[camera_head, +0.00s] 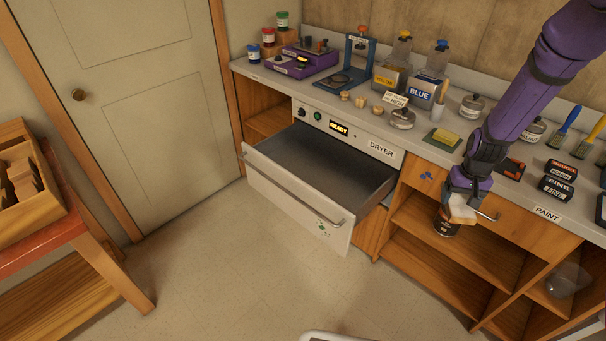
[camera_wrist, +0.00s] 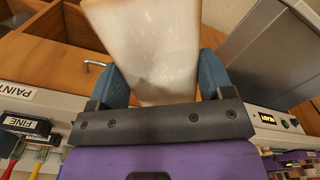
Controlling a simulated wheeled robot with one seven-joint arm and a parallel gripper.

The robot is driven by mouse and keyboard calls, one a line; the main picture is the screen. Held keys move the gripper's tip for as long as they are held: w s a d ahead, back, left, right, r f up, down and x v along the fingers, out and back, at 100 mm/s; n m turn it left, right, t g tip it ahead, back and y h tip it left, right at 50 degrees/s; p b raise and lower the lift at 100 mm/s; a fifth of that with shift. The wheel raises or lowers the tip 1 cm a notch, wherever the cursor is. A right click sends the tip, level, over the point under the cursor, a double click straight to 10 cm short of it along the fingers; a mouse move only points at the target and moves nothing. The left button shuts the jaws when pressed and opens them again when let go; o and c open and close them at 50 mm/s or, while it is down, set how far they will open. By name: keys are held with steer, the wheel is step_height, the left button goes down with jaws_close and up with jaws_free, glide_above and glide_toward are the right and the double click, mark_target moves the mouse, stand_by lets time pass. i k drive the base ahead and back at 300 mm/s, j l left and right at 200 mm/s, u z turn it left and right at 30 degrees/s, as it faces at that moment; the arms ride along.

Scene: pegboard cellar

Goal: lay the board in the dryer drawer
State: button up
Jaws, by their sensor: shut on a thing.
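My gripper (camera_head: 468,203) is shut on a small pale board (camera_head: 461,213), in front of the counter and right of the dryer. In the wrist view the board (camera_wrist: 152,45) is a flat, whitish panel with wooden edges, held between the two blue fingers of my gripper (camera_wrist: 165,82). The dryer drawer (camera_head: 323,172) is pulled open and empty, with a dark flat floor and a white front. The dryer panel (camera_head: 338,128) above it reads READY.
A red-topped bench (camera_head: 40,240) stands at left. The floor before the drawer is clear.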

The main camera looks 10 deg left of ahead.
mark_target(323, 186)
steer(key=i+u, duration=0.35)
steer(key=i+l+u, duration=0.1)
steer(key=i+u, duration=0.3)
steer(key=i, duration=0.15)
